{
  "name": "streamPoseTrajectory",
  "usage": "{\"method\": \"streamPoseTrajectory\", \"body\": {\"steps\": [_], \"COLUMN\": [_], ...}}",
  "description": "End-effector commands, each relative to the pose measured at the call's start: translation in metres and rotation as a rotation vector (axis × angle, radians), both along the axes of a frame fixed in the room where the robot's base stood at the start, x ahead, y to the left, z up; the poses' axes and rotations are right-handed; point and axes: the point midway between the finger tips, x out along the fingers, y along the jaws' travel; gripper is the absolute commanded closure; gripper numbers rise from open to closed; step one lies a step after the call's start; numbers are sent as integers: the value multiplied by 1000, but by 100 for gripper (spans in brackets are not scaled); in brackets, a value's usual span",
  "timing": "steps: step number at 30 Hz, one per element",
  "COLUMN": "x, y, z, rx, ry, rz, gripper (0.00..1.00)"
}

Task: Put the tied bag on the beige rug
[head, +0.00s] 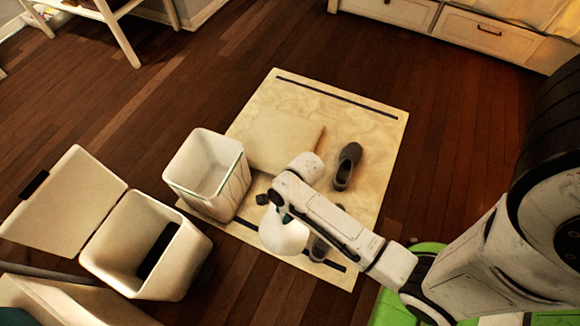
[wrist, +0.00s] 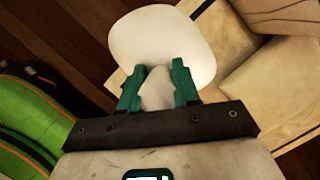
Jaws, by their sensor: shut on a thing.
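The tied bag (head: 284,236) is white and rounded, with a narrower gathered neck. My gripper (wrist: 157,78) is shut on its neck, with a teal finger on each side; the bag's body (wrist: 165,40) bulges beyond the fingertips. In the head view the bag hangs below my gripper and overlaps the near edge of the beige rug (head: 355,110). How high it hangs is hard to tell. The rug lies flat on the wood floor, with a dark stripe near each end. My arm covers part of its near side.
On the rug are a beige cushion (head: 278,146), a grey shoe (head: 347,166) and a second shoe (head: 319,249), partly hidden. A white bin (head: 207,180) stands at its left edge. An open lidded bin (head: 188,262) stands farther left. The rug's far right part is bare.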

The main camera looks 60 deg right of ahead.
Motion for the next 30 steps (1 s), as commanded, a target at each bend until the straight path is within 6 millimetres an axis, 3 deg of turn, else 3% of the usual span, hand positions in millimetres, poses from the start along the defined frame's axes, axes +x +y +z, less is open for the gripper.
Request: {"method": "streamPoseTrajectory", "body": {"steps": [12, 19, 30], "x": [44, 58, 68], "y": [-67, -91, -107], "z": [-39, -75, -95], "rx": [0, 1, 0], "ry": [-4, -2, -2], "rz": [-1, 1, 2], "gripper": [100, 100, 100]}}
